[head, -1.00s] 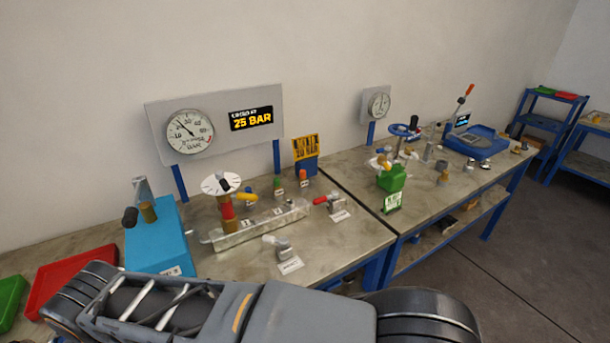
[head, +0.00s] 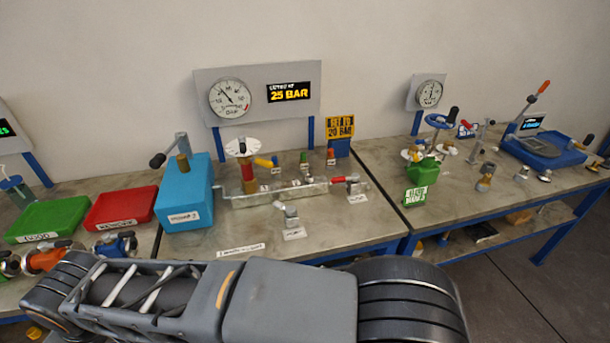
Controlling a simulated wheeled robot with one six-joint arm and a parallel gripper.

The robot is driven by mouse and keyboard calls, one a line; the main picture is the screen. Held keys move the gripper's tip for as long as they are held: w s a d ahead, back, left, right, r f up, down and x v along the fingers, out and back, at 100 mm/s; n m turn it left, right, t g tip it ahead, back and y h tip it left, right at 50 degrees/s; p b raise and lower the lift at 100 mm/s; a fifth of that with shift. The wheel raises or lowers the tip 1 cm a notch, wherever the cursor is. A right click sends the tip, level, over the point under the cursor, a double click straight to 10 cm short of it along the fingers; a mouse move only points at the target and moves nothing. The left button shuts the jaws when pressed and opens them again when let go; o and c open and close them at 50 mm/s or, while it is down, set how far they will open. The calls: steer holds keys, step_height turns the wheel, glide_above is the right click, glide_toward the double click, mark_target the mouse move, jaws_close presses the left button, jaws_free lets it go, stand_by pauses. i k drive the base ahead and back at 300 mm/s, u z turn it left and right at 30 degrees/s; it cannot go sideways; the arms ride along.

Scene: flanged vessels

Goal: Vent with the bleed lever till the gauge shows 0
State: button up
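A round white gauge (head: 231,98) is on a grey panel behind the bench. Its needle points to the upper left, off the low end; the exact reading is too small to tell. A small red-handled lever (head: 342,180) stands at the right end of the metal manifold (head: 276,193). The labels are too small to tell which is the bleed lever. My gripper is not in view; only my arm's links cross the bottom.
A display (head: 289,92) reads 25 BAR. A blue box pump (head: 187,195) stands left of the manifold, with red (head: 121,208) and green (head: 41,228) trays further left. A grey fitting (head: 291,216) stands in front.

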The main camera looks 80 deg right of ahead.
mark_target(343, 179)
steer(key=u, duration=0.9)
steer(key=i, duration=0.65)
steer(key=z, duration=4.35)
steer(key=i, duration=0.5)
steer(key=z, duration=0.25)
steer(key=k, duration=0.9)
steer(key=z, duration=1.25)
steer(key=i, duration=0.95)
steer(key=u, duration=0.3)
